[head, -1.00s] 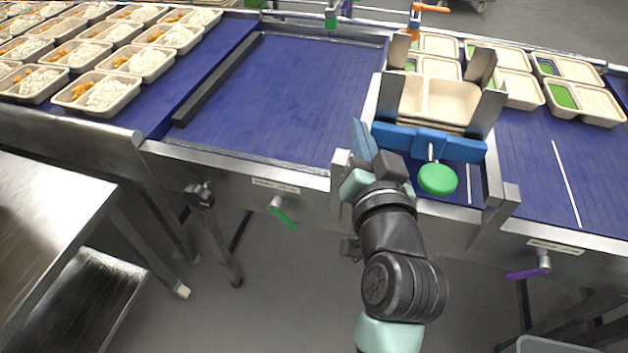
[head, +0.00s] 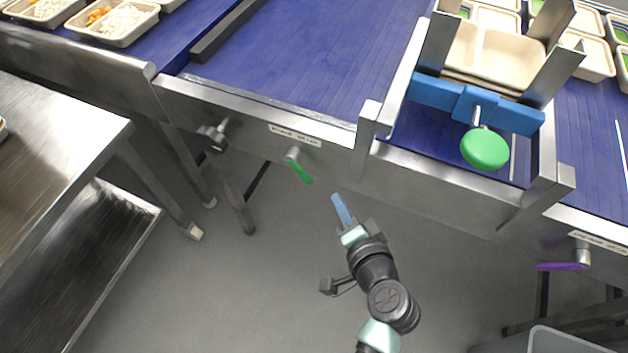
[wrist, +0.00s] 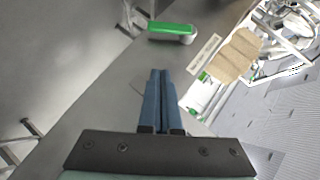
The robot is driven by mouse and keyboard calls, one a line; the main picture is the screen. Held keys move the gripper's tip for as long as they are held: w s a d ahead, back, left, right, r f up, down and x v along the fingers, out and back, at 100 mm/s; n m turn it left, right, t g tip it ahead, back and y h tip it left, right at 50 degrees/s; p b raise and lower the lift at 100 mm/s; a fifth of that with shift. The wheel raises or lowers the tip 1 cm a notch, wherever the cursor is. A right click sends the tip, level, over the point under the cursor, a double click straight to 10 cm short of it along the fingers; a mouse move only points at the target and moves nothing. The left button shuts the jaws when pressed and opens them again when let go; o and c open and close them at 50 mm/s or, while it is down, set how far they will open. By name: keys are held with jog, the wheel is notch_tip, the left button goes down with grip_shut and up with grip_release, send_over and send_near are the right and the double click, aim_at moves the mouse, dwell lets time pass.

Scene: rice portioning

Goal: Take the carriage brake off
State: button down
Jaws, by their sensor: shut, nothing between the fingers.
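A green lever (head: 299,168) hangs tilted from a pivot on the conveyor's front rail, under a label plate too blurred to read. In the wrist view the green lever (wrist: 170,28) lies ahead of the fingertips. A purple lever (head: 562,266) sits near level on the rail at right. The carriage, with a blue crossbar (head: 434,92) and a round green knob (head: 485,149), holds tan trays on the belt. My gripper (head: 341,207) is shut and empty, below and right of the green lever, apart from it. My gripper (wrist: 160,74) also shows in the wrist view.
A black clamp knob (head: 213,136) sticks out from the rail left of the green lever. A steel table (head: 60,150) stands at left. A grey bin (head: 560,342) is at lower right. The floor around my gripper is open.

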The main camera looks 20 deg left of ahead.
aim_at(313, 184)
jog(key=w+a+f, duration=0.5)
jog(key=w+a, duration=0.1)
jog(key=a, duration=0.2)
jog(key=shift+f+b, duration=0.35)
jog(key=shift+f, duration=0.1)
jog(key=shift+f+b, duration=0.1)
jog(key=shift+b, duration=0.75)
